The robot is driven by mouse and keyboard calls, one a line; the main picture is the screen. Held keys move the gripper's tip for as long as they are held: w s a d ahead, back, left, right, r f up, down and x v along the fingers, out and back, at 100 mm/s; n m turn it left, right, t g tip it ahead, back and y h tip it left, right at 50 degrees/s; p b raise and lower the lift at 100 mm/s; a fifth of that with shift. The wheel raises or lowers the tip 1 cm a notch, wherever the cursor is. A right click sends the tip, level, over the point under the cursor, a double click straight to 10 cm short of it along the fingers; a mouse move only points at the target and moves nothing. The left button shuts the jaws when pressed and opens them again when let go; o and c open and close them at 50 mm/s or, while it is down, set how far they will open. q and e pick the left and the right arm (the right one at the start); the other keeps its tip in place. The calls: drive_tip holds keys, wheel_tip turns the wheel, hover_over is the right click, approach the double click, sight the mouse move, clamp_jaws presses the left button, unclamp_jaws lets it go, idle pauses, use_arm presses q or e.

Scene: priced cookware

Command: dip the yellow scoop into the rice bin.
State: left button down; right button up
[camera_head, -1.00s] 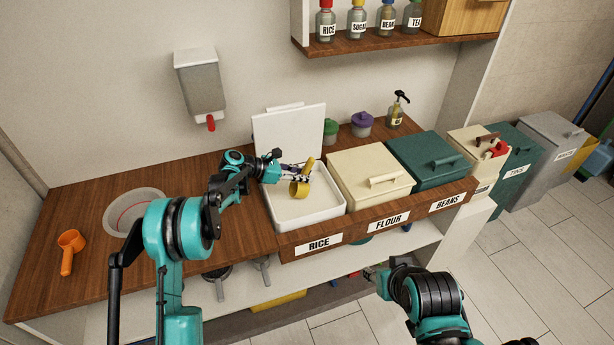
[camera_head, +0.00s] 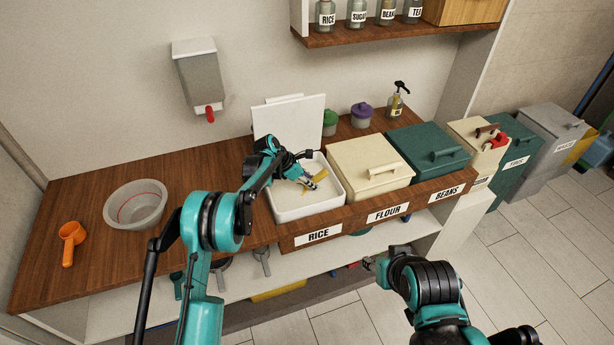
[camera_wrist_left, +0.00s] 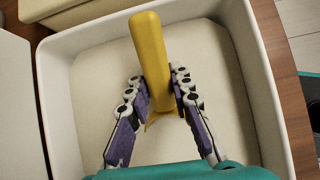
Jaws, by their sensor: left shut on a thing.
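The rice bin (camera_head: 335,204) is an open white tub behind the RICE label, its lid standing upright behind it. A pale, level surface of rice fills its floor. My left gripper (camera_head: 312,184) is inside the bin, shut on the yellow scoop (camera_head: 319,176). In the left wrist view the scoop's handle (camera_wrist_left: 149,45) stands between the two fingers (camera_wrist_left: 153,98). The scoop's cup is mostly hidden; a small yellow edge shows at the rice surface. My right gripper (camera_head: 372,264) is low in front of the counter, away from the bin; its jaws are too small to read.
A cream FLOUR bin (camera_head: 370,168) and a green BEANS bin (camera_head: 430,155), both lidded, stand right of the rice bin. A clear bowl (camera_head: 136,204) and an orange scoop (camera_head: 70,240) sit on the left counter. A wall dispenser (camera_head: 200,75) hangs above.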

sight(314, 178)
use_arm(q)
drive_tip(key=y+p, duration=0.1)
drive_tip(key=d+g+y, duration=0.1)
drive_tip(key=y, duration=0.1)
drive_tip(key=y+p, duration=0.1)
drive_tip(key=shift+w+d+r+p, duration=0.1)
drive_tip(key=shift+d+r+p, duration=0.2)
drive_tip(key=shift+r+p, duration=0.05)
drive_tip(key=y, duration=0.1)
drive_tip(key=g+y+p, duration=0.1)
drive_tip(key=shift+a+r+y, duration=0.2)
drive_tip(key=shift+r+y, duration=0.1)
drive_tip(key=shift+r, duration=0.05)
drive_tip(key=shift+a+r+p, duration=0.1)
drive_tip(key=shift+r+p, duration=0.25)
drive_tip(key=shift+r, duration=0.05)
drive_tip(key=shift+r+p, duration=2)
drive_tip(key=shift+r, duration=1.35)
drive_tip(key=shift+a, duration=0.1)
